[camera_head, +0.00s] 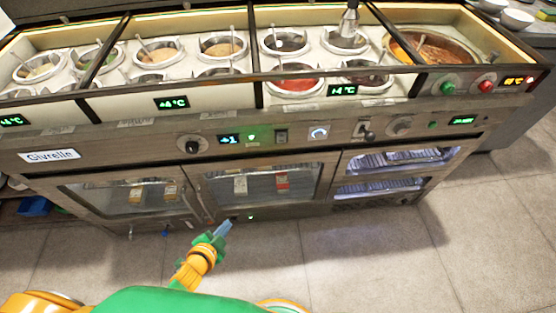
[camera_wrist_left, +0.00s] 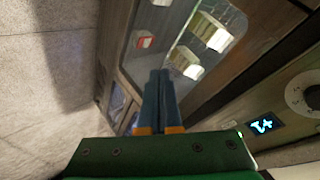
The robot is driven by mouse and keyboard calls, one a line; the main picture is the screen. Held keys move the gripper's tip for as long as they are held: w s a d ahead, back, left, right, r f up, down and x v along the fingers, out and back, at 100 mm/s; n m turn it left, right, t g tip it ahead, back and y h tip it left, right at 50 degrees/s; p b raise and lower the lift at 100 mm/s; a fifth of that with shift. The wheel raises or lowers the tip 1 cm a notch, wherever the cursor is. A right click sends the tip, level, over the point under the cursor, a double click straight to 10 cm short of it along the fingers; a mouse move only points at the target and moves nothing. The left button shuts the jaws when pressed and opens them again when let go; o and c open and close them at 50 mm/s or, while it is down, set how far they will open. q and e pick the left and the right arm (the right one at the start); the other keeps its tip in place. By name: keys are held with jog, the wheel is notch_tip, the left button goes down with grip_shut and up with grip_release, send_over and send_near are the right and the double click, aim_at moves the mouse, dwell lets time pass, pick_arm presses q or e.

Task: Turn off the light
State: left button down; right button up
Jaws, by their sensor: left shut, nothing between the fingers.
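My left gripper (camera_head: 222,230) is in front of the lower part of the counter, below the control strip and apart from the controls. In the left wrist view its blue fingers (camera_wrist_left: 158,100) are together, with nothing between them. The control strip carries a black knob (camera_head: 192,145), a dark rocker switch (camera_head: 281,136), a lit round control (camera_head: 319,133), a lever switch (camera_head: 365,130) and a grey knob (camera_head: 401,125). Which one works the light cannot be told. A light strip (camera_head: 60,22) glows along the top wells, and the lower right shelves (camera_head: 390,188) are lit. My right gripper is not in view.
Glass doors (camera_head: 290,183) with small packages behind them form the counter's lower front. A green button (camera_head: 448,87) and a red button (camera_head: 486,87) sit at upper right. Sauce wells (camera_head: 297,80) fill the top. The tiled floor (camera_head: 370,260) is clear.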

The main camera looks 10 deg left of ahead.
pick_arm(q)
jog(key=w+d+r+m+t+h+b, duration=0.3)
jog(key=d+r+m+h+b, duration=0.1)
jog(key=r+m, duration=0.3)
jog(key=w+d+r+m+t+h+b, duration=0.2)
jog(key=w+d+r+m+h+b, duration=0.1)
jog(key=r+m, duration=0.4)
jog(key=shift+w+d+r+t+h+b, duration=0.35)
jog(key=shift+d+r+h+b, duration=0.3)
jog(key=shift+d+r+h, duration=0.3)
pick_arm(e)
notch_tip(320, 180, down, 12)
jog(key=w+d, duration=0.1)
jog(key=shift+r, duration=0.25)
pick_arm(q)
jog(key=shift+d, duration=0.1)
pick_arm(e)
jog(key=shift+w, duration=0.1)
